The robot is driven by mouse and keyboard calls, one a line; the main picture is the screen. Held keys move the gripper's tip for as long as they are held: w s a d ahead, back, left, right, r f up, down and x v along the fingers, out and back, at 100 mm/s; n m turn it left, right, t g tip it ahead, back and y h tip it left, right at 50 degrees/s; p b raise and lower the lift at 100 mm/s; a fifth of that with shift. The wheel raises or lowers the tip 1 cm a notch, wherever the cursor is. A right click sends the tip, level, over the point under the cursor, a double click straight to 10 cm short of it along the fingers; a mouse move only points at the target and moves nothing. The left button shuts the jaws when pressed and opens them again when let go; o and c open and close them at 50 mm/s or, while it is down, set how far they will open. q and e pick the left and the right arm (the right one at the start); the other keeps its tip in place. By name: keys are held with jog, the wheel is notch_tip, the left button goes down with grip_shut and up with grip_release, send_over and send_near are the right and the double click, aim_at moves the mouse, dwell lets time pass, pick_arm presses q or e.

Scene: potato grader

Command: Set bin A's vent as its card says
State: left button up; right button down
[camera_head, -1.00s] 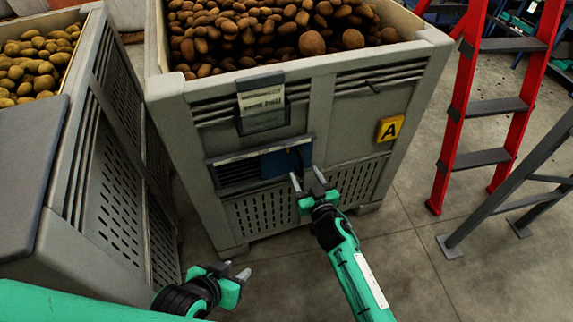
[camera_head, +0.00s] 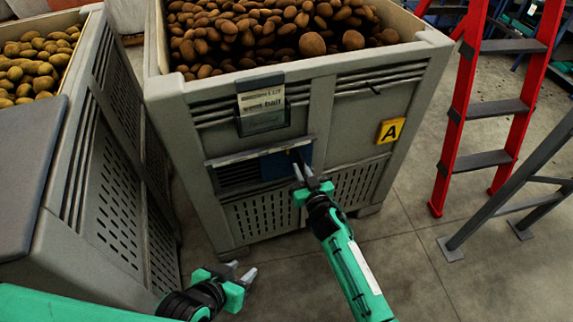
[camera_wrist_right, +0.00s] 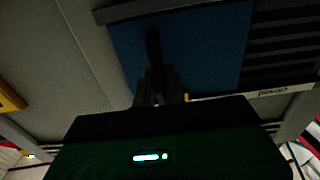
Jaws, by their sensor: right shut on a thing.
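Bin A (camera_head: 335,110) is a large grey crate full of potatoes. Its card (camera_head: 262,103) hangs in a dark holder at the upper front; it seems to read "vent half", though it is blurred. Below it is the vent, with a blue slide plate (camera_head: 278,166) on the right and dark slots (camera_head: 238,176) bare on the left. My right gripper (camera_head: 304,170) is shut on the plate's dark handle (camera_wrist_right: 153,48), which stands out from the blue plate in the right wrist view. My left gripper (camera_head: 242,269) is open and empty, low in front of the bin.
A yellow "A" sign (camera_head: 390,130) is on the bin's right front. Another potato bin (camera_head: 115,190) stands close on the left. A red ladder (camera_head: 482,108) and a grey metal frame (camera_head: 510,195) stand at the right. An upside-down "closed" label (camera_wrist_right: 285,90) shows beside the slots.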

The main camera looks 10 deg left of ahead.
aim_at(273, 167)
jog(key=shift+s+a+b, duration=0.2)
jog(key=shift+s+a, duration=0.35)
jog(key=shift+a, duration=0.55)
jog(key=shift+s+a+b, duration=0.25)
jog(key=shift+s+a, duration=0.25)
jog(key=shift+a, duration=0.55)
jog(key=shift+s+a+b, duration=0.2)
jog(key=shift+s+a, duration=0.35)
jog(key=shift+a, duration=0.55)
jog(key=c, duration=0.8)
grip_release()
jog(key=shift+s+d+p, duration=0.2)
jog(key=shift+s+p, duration=0.15)
jog(key=shift+s, duration=0.2)
jog(key=p+v, duration=0.7)
jog(key=v, duration=1.4)
jog(key=shift+s+d, duration=0.25)
jog(key=shift+d, duration=0.15)
